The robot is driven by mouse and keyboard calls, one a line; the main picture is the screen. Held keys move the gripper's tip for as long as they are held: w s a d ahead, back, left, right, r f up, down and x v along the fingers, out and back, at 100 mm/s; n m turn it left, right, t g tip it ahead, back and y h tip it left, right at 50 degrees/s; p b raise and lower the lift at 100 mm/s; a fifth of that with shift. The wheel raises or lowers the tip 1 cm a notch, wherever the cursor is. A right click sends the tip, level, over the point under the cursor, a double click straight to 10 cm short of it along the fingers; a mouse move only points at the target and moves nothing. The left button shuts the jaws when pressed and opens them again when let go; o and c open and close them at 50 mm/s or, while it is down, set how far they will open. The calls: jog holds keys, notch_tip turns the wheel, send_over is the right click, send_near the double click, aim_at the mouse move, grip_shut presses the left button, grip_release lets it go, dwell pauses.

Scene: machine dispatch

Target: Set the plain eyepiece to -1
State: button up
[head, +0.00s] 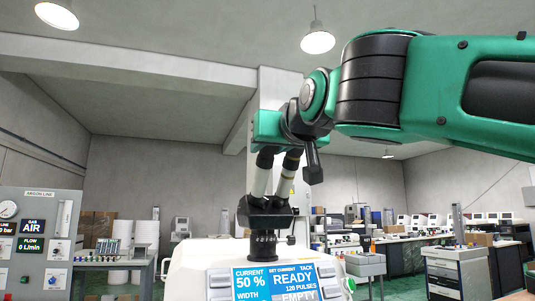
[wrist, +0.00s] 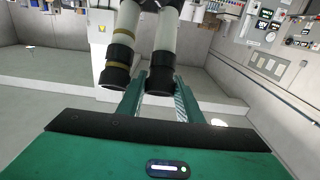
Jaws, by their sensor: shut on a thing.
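The microscope (head: 266,215) stands on a white welder with two pale tubes ending in black eyepieces. The plain eyepiece (wrist: 160,80) is the right one in the wrist view and has no gold band. My gripper (wrist: 161,77) has one green finger on each side of it and is shut on it. The other eyepiece (wrist: 118,67) has gold rings on its tube and sits to the left, outside the fingers. In the head view the plain eyepiece (head: 265,158) is on the left, with my gripper (head: 267,143) over its top. No dioptre scale or mark can be read.
The welder's screen (head: 275,284) reads current 50 %, READY and 120 pulses. A grey argon panel (head: 38,243) stands at the left. Benches with equipment (head: 435,240) are at the back right. The space above the eyepieces is filled by my arm.

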jog(key=shift+n+g+y, duration=0.4)
jog(key=shift+n+y, duration=0.7)
jog(key=shift+n, duration=0.1)
jog(key=o, duration=0.8)
jog(key=shift+c, duration=0.2)
jog(key=shift+s, duration=0.15)
jog(key=v, duration=1)
jog(key=shift+s+d, duration=0.2)
jog(key=shift+f, duration=0.1)
